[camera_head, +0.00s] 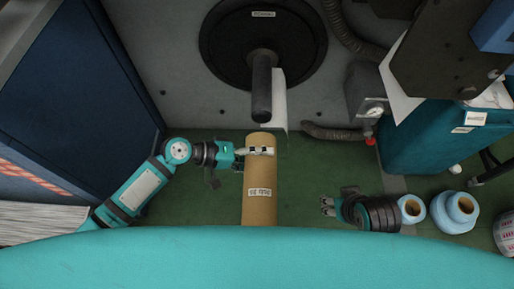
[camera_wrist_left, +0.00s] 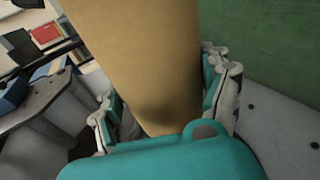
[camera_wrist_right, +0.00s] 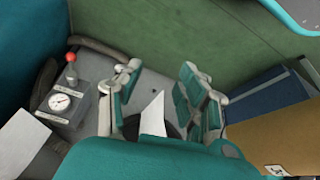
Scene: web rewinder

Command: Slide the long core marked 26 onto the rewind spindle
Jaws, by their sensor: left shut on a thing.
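The long brown cardboard core (camera_head: 260,210) hangs in front of the rewind spindle (camera_head: 262,88), its far end a little short of the spindle's near tip and roughly in line with it. Its pale label is too small to read surely. My left gripper (camera_head: 259,151) is shut on the core near its far end; the core (camera_wrist_left: 145,60) fills the space between the fingers in the left wrist view. My right gripper (camera_head: 327,206) is to the right of the core, apart from it. Its fingers are spread and empty in the right wrist view (camera_wrist_right: 160,92). The core's near end is hidden by my teal body.
A black round flange (camera_head: 225,40) backs the spindle on the grey machine wall. A gauge box (camera_head: 366,95) and hose (camera_head: 332,132) stand right of it. Light-blue rolls (camera_head: 455,212) lie at the lower right. A dark blue cabinet (camera_head: 70,75) is at left. Green floor lies between.

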